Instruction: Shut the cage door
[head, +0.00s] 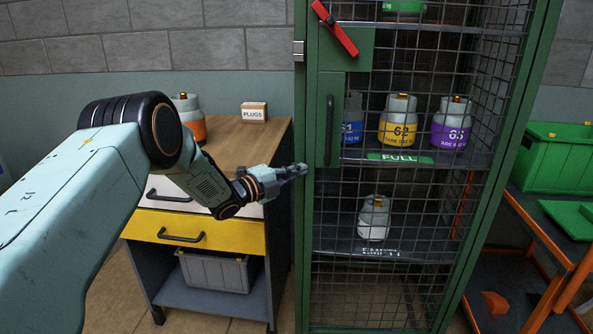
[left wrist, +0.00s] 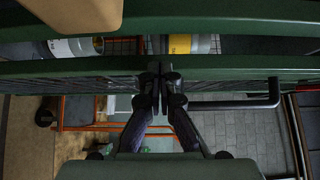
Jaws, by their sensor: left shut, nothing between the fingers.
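The green cage (head: 300,240) stands right of centre in the head view. Its mesh door (head: 319,215) has a dark upright handle (head: 329,130) and a red lever (head: 335,28) near the top. In the left wrist view, a gap shows cylinders between two green bars, so the door looks ajar; I cannot tell how far. The handle also shows there (left wrist: 255,104). My left gripper (head: 303,170) is shut and empty, its tips at the cage's left edge, below and left of the handle. The wrist view shows the fingertips (left wrist: 160,72) against or very near a green bar. My right gripper is out of view.
Gas cylinders (head: 398,120) stand on the cage shelves behind mesh. A wooden-topped cabinet (head: 225,135) with a PLUGS box (head: 254,112) stands left of the cage, under my left arm. An orange-framed rack (head: 530,232) with a green crate (head: 553,160) stands at right.

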